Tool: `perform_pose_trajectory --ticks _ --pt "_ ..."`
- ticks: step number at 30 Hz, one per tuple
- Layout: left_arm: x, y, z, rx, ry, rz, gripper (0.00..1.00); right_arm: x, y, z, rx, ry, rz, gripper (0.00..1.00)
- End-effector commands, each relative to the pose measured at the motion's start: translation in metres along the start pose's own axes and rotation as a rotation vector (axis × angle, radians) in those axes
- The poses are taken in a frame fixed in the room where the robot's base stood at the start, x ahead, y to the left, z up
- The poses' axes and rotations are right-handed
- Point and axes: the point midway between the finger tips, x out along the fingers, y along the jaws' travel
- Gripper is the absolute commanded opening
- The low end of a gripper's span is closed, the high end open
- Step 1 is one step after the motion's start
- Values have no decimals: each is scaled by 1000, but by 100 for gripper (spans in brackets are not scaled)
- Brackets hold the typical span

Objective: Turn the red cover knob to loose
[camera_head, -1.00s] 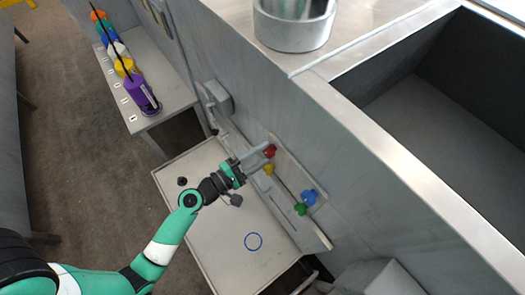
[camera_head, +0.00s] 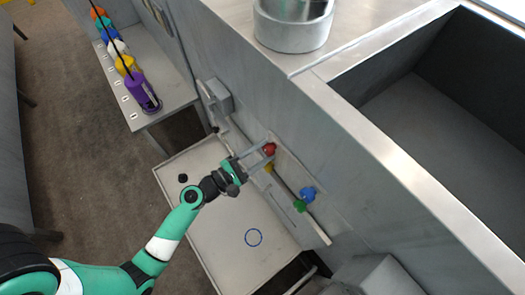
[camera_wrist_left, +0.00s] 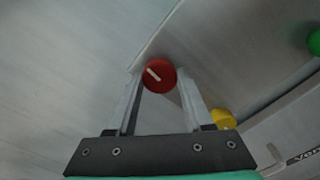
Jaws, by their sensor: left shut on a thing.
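The red knob (camera_head: 269,149) sits on a grey panel on the side wall of the counter. In the left wrist view the red knob (camera_wrist_left: 158,75) shows a pale pointer line running from upper left to lower right. My left gripper (camera_head: 267,154) reaches it from the lower left, and its two fingers stand on either side of it, shut on it. The fingers also show in the left wrist view (camera_wrist_left: 158,82). My right gripper is not in view.
A yellow knob (camera_head: 268,168) is close beside the red one, partly behind a finger. A blue knob (camera_head: 308,193) and a green knob (camera_head: 299,206) are farther right.

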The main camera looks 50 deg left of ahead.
Motion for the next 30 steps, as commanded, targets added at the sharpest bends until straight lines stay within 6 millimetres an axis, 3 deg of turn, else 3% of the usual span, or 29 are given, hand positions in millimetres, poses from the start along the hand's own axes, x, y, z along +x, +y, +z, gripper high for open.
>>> perform_pose_trajectory --ticks 2,3,8,22,26,30 --pt "0 0 0 0 -1 0 0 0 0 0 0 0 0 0" --pt "0 0 0 1 -1 0 55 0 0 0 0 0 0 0" --pt "0 0 0 1 -1 0 81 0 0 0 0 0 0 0" --pt "-4 0 -1 1 1 1 81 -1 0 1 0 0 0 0" --pt "-23 -1 -3 0 4 2 81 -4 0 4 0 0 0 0" --pt "-58 -2 -4 -1 7 3 81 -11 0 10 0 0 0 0"
